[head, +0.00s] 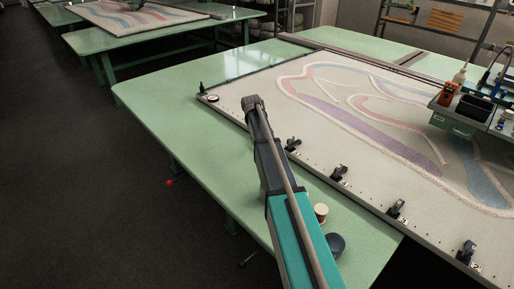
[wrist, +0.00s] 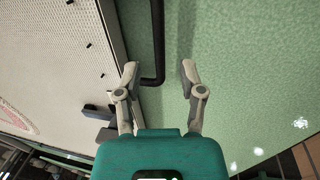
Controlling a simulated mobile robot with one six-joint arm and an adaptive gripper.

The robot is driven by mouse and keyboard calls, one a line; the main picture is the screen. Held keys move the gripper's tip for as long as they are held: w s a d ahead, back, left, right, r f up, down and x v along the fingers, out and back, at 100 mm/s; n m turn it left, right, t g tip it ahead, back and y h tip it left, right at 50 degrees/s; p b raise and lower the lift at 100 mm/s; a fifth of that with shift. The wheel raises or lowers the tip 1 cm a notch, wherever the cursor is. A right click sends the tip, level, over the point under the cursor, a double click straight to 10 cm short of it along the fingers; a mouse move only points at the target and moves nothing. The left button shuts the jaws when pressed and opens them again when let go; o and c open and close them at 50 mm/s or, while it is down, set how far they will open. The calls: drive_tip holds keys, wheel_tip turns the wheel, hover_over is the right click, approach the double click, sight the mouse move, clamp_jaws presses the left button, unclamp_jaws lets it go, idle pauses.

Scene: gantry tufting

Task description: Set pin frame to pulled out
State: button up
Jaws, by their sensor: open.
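The pin frame (head: 233,97) lies on the green table, with pale cloth carrying coloured tufted shapes stretched across it. In the wrist view its edge (wrist: 108,22) runs down the left side. A black bar handle (wrist: 158,35) stands out beside this edge over the green table top and bends back toward the frame at its lower end. My gripper (wrist: 159,70) is open, with one finger on either side of the handle's line. I cannot tell whether either finger touches it. In the head view my arm hides the handle and most of the gripper.
Several black clamps (head: 338,174) line the frame's near edge. A spool (head: 321,213) and a dark round item (head: 335,244) sit on the table beside my arm. A tool carriage (head: 462,118) stands over the cloth at right.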

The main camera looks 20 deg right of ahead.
drive_tip(key=shift+w+d+f+b, duration=0.1)
drive_tip(key=shift+d+f+b, duration=0.05)
drive_tip(key=shift+f+b, duration=0.5)
drive_tip(key=shift+d+f+b, duration=0.1)
drive_tip(key=shift+f+b, duration=0.35)
drive_tip(key=shift+f, duration=0.3)
clamp_jaws()
